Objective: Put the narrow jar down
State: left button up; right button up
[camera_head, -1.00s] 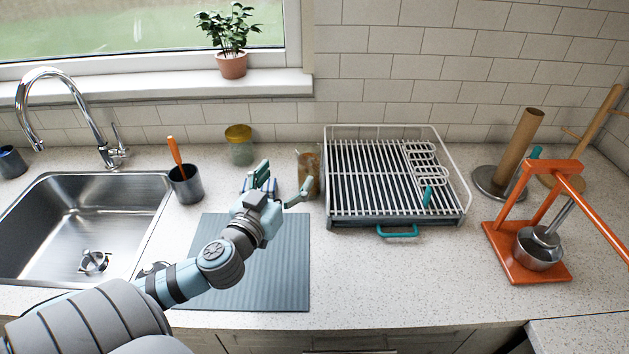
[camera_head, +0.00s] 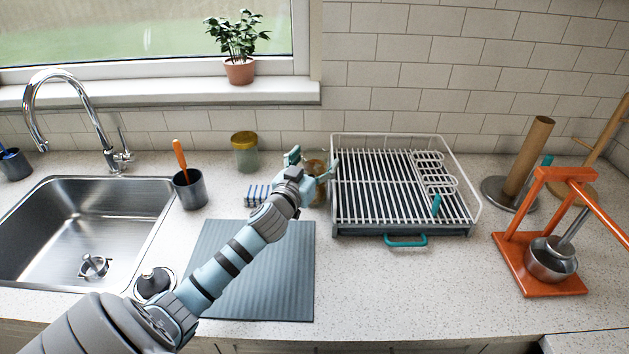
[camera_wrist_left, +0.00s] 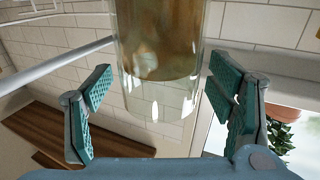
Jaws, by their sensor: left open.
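The narrow jar (camera_head: 318,164), clear glass with brown contents, stands on the counter just left of the dish rack. It is partly hidden by my left gripper (camera_head: 313,162), which reaches it from the front. In the left wrist view the jar (camera_wrist_left: 158,50) is between the two spread, teal-padded fingers of the left gripper (camera_wrist_left: 160,82), with gaps showing on both sides. The gripper is open and does not visibly grip it. My right gripper is not in view.
A white wire dish rack (camera_head: 390,228) is close on the right. A yellow-lidded jar (camera_head: 245,155), a striped block (camera_head: 257,195) and a dark utensil cup (camera_head: 190,192) are to the left. A grey mat (camera_head: 270,290) lies in front; counter right of it is clear.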

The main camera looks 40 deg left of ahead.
pick_arm(q)
jog(key=shift+w+f, duration=0.1)
jog(key=shift+w, duration=0.25)
jog(key=shift+s, duration=0.1)
grip_shut()
